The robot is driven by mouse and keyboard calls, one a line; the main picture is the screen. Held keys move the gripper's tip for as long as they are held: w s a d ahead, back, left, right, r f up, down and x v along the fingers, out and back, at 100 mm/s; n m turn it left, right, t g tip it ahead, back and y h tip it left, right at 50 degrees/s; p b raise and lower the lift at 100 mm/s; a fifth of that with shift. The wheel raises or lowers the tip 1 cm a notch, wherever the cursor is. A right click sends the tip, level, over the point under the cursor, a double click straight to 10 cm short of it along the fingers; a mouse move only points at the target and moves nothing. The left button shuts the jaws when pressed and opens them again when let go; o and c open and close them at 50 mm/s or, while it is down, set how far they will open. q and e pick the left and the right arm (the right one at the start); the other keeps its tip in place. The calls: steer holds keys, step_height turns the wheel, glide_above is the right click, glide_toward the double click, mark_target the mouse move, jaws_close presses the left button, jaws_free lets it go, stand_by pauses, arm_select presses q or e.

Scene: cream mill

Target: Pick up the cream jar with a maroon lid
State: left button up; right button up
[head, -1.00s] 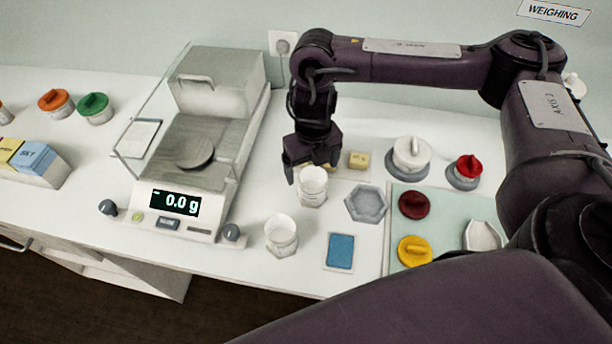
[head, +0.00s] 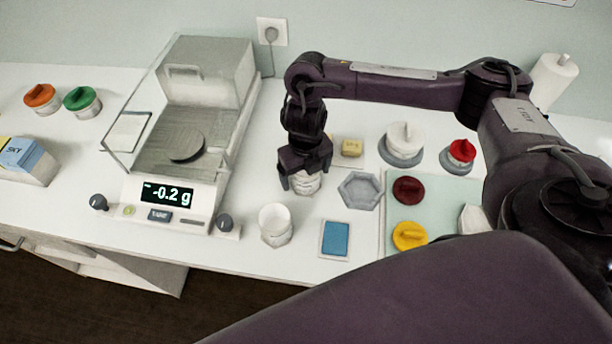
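My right gripper (head: 305,176) points down over a small white jar (head: 307,186). Its fingers look spread, with one on either side of the jar's upper part. The jar stands on the white counter, and its top is hidden by the gripper. A maroon lid (head: 409,190) lies by itself on the pale green mat (head: 449,194) to the right, not on a jar. A second white jar (head: 275,224), open and without a lid, stands in front and to the left. My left gripper is not in view.
A balance (head: 181,150) reading -0.2 g stands left. A grey hexagonal tray (head: 360,191), blue pad (head: 335,238) and yellow block (head: 352,147) are close to the gripper. A yellow lid (head: 409,235), white-lidded jar (head: 404,143) and red-lidded jar (head: 460,153) are further right.

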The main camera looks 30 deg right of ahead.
steer(key=c, duration=1)
steer(key=shift+r, duration=0.15)
steer(key=shift+c, duration=0.2)
